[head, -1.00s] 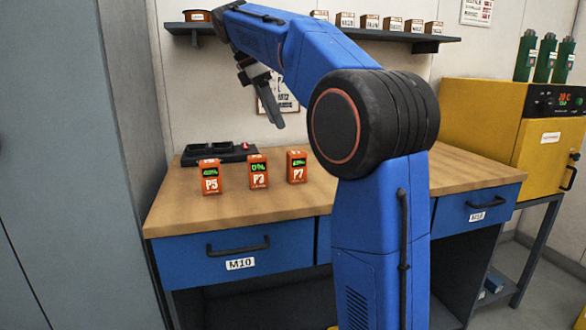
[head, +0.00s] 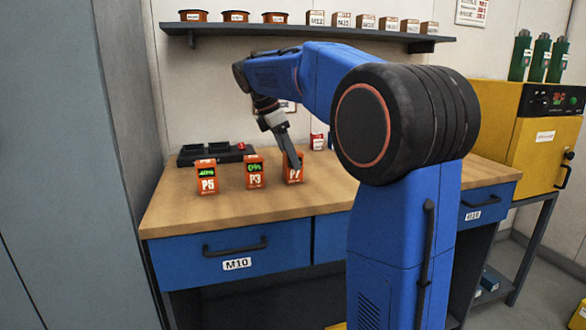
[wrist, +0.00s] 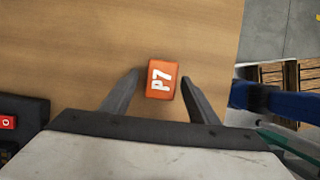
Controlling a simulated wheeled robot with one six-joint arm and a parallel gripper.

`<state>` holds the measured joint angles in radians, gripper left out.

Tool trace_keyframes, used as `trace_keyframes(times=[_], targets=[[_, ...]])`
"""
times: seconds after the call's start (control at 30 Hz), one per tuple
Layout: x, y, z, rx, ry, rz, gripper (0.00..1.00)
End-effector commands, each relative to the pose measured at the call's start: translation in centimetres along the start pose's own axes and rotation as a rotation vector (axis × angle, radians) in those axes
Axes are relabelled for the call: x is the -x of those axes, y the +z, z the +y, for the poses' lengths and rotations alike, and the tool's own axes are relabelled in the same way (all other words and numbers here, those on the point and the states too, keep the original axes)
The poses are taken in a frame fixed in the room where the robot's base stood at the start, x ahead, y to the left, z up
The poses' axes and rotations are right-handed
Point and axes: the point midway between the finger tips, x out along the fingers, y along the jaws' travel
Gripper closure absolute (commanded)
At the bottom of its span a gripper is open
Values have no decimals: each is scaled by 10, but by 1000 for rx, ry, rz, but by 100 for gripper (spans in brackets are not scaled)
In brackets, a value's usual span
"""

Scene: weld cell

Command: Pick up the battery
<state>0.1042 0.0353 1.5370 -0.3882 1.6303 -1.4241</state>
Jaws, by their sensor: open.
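Three orange batteries stand in a row on the wooden workbench (head: 215,215). P5 (head: 207,178) is at the left with a green display. P3 (head: 255,173) is in the middle and its display reads 0%. P7 (head: 293,175) is at the right, its display partly hidden by my gripper (head: 292,163). In the wrist view, P7 (wrist: 161,80) lies between the tips of my open gripper (wrist: 159,84), closer to the right finger.
A black charger (head: 213,154) with a red part sits behind the batteries at the left. A red item (head: 317,141) stands at the back, near my arm. A shelf (head: 300,33) with spools and small boxes hangs above. A yellow oven (head: 535,115) stands at the right.

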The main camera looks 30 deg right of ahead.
Motion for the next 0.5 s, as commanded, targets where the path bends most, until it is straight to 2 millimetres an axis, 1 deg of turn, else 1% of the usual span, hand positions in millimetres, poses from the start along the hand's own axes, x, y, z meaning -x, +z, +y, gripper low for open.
trace_keyframes(times=[0.1,0.2,0.47,0.5], targets=[[-15,0,-1,0,-1,0,45],[-23,0,-1,0,-1,0,45],[-25,0,0,0,0,0,45],[-25,0,0,0,0,0,50]])
